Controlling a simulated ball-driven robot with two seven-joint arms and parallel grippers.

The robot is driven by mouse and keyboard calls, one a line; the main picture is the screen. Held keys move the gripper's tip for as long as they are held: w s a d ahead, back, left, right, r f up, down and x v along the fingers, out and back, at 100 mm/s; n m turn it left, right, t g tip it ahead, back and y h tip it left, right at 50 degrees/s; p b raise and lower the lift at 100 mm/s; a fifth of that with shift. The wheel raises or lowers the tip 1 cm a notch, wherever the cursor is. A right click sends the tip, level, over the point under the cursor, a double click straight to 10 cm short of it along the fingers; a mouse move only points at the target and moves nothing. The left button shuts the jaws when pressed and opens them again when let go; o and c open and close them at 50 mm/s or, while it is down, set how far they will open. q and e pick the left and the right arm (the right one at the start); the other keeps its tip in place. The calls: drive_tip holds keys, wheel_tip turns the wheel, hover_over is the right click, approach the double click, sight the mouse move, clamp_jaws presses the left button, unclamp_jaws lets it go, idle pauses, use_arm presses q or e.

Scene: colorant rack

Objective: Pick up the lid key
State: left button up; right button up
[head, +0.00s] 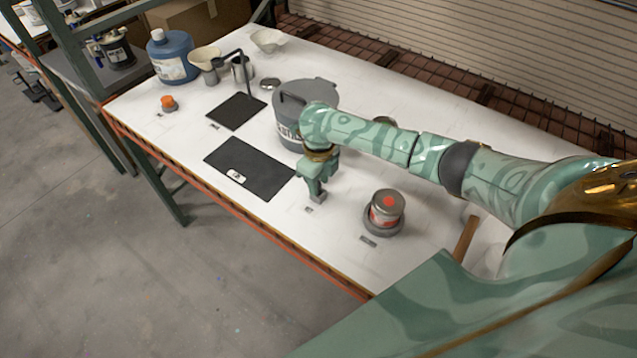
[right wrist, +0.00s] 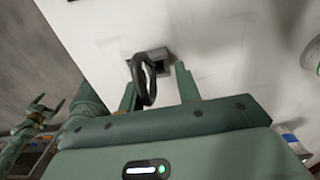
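The lid key (right wrist: 143,80) shows in the right wrist view as a black ring-shaped handle. It stands at a small grey block (right wrist: 152,56) on the white table. My right gripper (right wrist: 157,90) is open, with one finger on each side of the ring; the ring is closer to the left finger in the picture, and contact is unclear. In the head view my right gripper (head: 314,194) points down at the table by the block, and hides the key. My left gripper (right wrist: 48,104) shows small at the left of the right wrist view, its fingers apart.
A grey lidded pail (head: 318,95) stands just behind my right gripper. A red-labelled can (head: 386,208) sits to its right. Dark mats (head: 250,168) lie to the left. A blue jug (head: 172,58) and cups stand farther back. A wooden stick (head: 466,238) lies at the right.

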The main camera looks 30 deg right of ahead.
drive_tip(key=shift+s+r, duration=0.15)
drive_tip(key=c, duration=0.5)
drive_tip(key=shift+s+a+r, duration=0.1)
drive_tip(key=shift+a, duration=0.1)
clamp_jaws()
drive_tip(key=shift+r, duration=0.35)
wheel_tip(320, 180, up, 3)
drive_tip(key=shift+a+f+p, duration=0.1)
drive_tip(key=shift+f+p, duration=0.1)
drive_tip(key=shift+p, duration=0.35)
use_arm(q)
drive_tip(key=r+p, duration=0.2)
drive_tip(key=r, duration=0.1)
drive_tip(key=w+a+r+p, duration=0.1)
drive_tip(key=r+p, duration=0.1)
drive_tip(key=shift+r, duration=0.1)
use_arm(e)
drive_tip(key=s+a+r, duration=0.4)
drive_tip(key=s+r, duration=0.5)
drive_tip(key=s, duration=0.4)
drive_tip(key=shift+s+r, duration=0.2)
drive_tip(key=shift+r, duration=0.1)
drive_tip(key=shift+w, duration=0.1)
